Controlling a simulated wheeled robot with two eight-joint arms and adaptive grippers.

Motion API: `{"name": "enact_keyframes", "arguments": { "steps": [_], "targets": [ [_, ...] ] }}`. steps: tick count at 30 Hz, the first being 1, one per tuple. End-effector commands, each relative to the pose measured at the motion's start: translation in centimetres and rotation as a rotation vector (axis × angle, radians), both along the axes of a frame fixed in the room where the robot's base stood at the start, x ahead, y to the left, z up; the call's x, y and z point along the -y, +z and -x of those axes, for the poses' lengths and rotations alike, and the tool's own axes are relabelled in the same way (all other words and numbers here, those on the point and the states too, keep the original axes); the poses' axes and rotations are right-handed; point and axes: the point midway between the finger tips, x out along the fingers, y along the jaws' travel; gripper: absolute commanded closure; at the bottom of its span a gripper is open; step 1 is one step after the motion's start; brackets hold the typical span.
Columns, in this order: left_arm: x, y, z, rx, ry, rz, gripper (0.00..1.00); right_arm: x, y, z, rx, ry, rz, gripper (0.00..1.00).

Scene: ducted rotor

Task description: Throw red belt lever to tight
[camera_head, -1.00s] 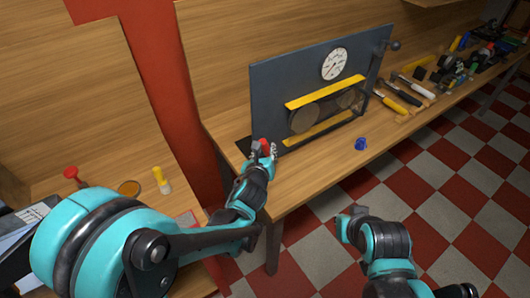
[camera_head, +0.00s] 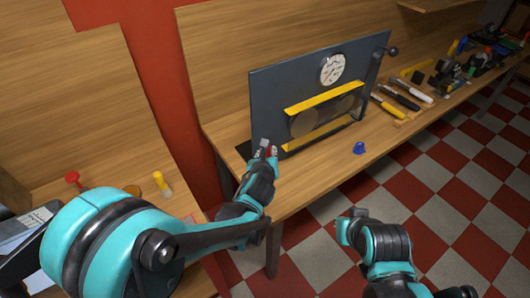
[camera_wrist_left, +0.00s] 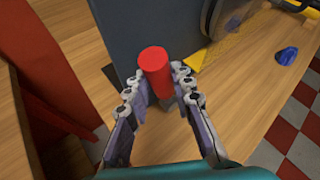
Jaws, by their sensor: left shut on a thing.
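The red belt lever handle (camera_wrist_left: 155,72) is a red cylinder standing between the fingers of my left gripper (camera_wrist_left: 160,88) in the left wrist view. The fingers press on it from both sides. In the head view the left gripper (camera_head: 267,151) is at the lower left corner of the dark panel (camera_head: 272,97), and only a little red shows between its fingers. The lever's base is mostly hidden by the gripper. The belt rig, with yellow guards (camera_head: 325,97) and round pulleys, is on the panel to the right.
A white dial (camera_head: 333,69) is on the panel, and a crank handle (camera_head: 391,51) is at its right edge. A blue knob-like piece (camera_head: 359,148) sits on the bench (camera_head: 310,178). Several tools lie farther right. The bench front near the panel is mostly clear.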

Motion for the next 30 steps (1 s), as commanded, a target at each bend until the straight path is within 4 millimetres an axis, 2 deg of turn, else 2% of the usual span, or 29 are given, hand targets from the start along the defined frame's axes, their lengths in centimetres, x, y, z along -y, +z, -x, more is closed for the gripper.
{"name": "enact_keyframes", "arguments": {
  "steps": [3, 12, 21, 30],
  "targets": [
    [0.8, 0.6, -0.5, -0.050, -0.001, -0.065, 1.00, 0.0, 1.3, 0.0, 0.000, 0.000, 0.000, 1.00],
    [2.6, 0.7, -1.8, -0.181, -0.001, -0.247, 1.00, 0.0, 2.8, 0.0, 0.000, 0.000, 0.000, 1.00],
    [3.8, 0.4, -2.7, -0.268, -0.001, -0.368, 1.00, 0.0, 3.4, 0.0, 0.000, 0.000, 0.000, 1.00],
    [4.1, 0.2, -2.9, -0.297, 0.001, -0.408, 1.00, 0.0, 3.5, 0.0, 0.000, 0.000, 0.000, 1.00]
  ]
}}
